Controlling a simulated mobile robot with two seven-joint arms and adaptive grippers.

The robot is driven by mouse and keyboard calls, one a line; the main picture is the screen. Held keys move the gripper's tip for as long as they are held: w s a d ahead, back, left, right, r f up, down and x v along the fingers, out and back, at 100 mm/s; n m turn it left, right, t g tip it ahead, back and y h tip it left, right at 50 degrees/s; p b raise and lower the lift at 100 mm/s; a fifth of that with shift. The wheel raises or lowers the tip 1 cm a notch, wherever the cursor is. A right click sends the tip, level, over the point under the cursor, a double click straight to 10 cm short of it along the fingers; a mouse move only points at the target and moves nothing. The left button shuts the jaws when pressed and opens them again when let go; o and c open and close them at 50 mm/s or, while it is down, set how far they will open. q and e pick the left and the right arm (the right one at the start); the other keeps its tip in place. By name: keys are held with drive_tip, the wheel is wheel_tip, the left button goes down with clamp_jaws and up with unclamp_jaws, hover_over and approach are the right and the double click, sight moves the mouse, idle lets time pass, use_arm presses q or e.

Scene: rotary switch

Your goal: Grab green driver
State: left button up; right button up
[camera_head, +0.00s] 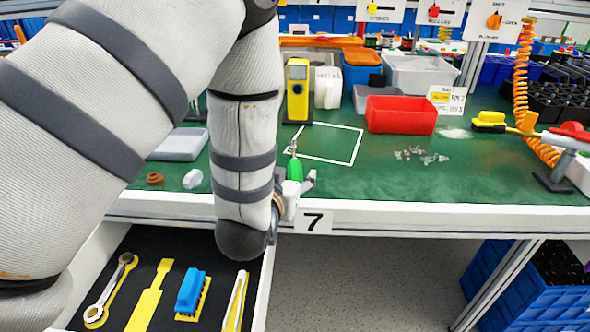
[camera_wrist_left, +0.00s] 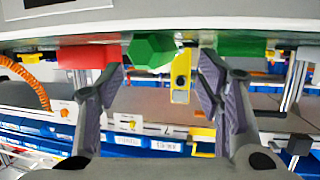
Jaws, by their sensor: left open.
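The green driver (camera_head: 294,168) is on the green workbench mat near the front edge, its thin shaft pointing away towards the back. In the left wrist view its hexagonal green handle end (camera_wrist_left: 152,50) shows between and just beyond my two fingertips. My left gripper (camera_head: 302,184) is at the bench edge by the handle, mostly hidden behind my arm in the head view. In the wrist view the left gripper (camera_wrist_left: 161,78) has its fingers apart, with nothing clamped. My right gripper does not show.
An open drawer (camera_head: 185,243) below holds a wrench, a yellow tool, a blue brush and another tool. A red bin (camera_head: 401,114) and a yellow device (camera_head: 297,92) stand behind the driver.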

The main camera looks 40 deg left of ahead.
sight(297, 158)
use_arm(q)
drive_tip(key=x, duration=0.3)
drive_tip(key=r+x, duration=0.1)
drive_tip(key=x, duration=0.1)
drive_tip(key=shift+w+a+f, duration=0.1)
drive_tip(key=shift+w+a, duration=0.2)
drive_tip(key=shift+a, duration=0.1)
clamp_jaws()
